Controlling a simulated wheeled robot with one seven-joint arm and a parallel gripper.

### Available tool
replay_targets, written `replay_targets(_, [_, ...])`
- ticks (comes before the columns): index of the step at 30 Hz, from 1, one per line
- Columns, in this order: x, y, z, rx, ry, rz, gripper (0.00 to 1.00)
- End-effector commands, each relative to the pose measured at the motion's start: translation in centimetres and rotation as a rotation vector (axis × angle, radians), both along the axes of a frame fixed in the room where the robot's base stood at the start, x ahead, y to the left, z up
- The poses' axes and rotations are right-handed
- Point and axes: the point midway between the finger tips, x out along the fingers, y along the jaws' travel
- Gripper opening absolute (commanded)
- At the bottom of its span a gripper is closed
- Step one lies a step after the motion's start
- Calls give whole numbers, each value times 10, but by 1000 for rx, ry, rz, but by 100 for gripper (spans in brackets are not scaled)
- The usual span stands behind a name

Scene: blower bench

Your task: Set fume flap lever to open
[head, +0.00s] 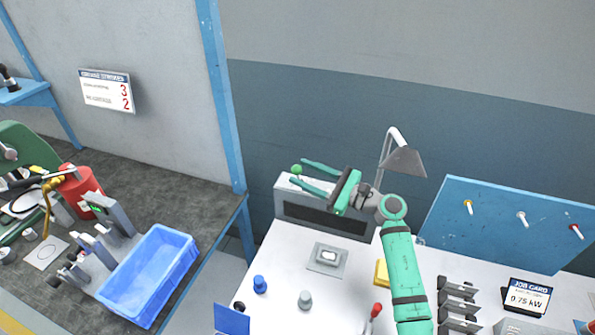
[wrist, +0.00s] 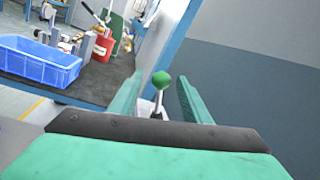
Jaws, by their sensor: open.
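The lever's green ball knob (head: 297,169) shows at the top left of a grey box (head: 325,222) with a dark slot in its front, standing at the back of the white bench. In the wrist view the green knob (wrist: 161,80) sits on a short metal stem between the finger ends. My gripper (head: 304,171) is open, its two green fingers on either side of the knob. In the wrist view my gripper (wrist: 158,95) shows a gap between each finger and the knob. No lever markings are readable.
A lamp (head: 404,160) stands close behind my wrist. A blue pegboard (head: 505,225) is at the right. A grey plate (head: 327,259), blue knob (head: 260,284) and red-handled lever (head: 374,315) are on the white bench (head: 285,262). A blue crate (head: 150,275) is at the left.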

Motion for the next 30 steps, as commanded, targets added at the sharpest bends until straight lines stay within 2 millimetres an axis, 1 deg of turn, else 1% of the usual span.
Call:
replay_targets(1, [-5,-10,-1,2,0,-5,44])
replay_targets(6, [-21,-37,-4,1,1,-3,44])
replay_targets(12, [-34,-60,-7,0,1,-1,44])
replay_targets(18, [-39,-67,-8,0,2,0,44])
replay_targets(30, [-39,-67,-8,0,2,0,44])
